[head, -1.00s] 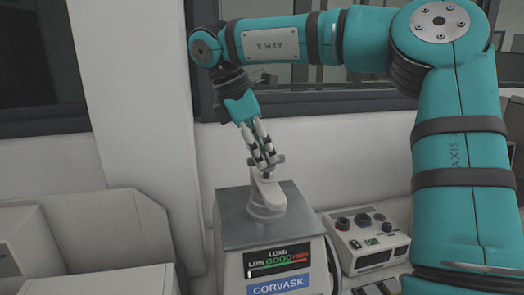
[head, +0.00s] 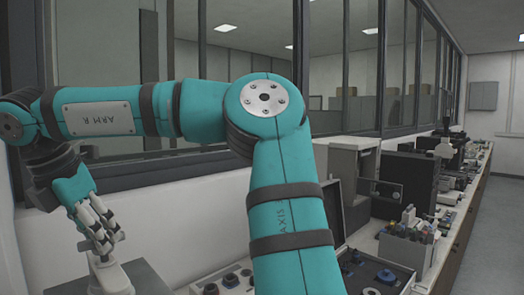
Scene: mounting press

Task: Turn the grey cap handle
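My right gripper (head: 102,240) is at the lower left of the head view, pointing down. Its pale fingers are at the top of the grey cap handle (head: 108,277), which stands on the grey top of the press (head: 151,279). The fingers overlap the handle's upper end, so I cannot tell whether they grip it or only touch it. The press's lower body and its load display are out of the frame. My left gripper is not in view.
A control box with dark knobs (head: 232,281) sits right of the press, partly behind my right arm. The floor (head: 499,215) at far right is clear.

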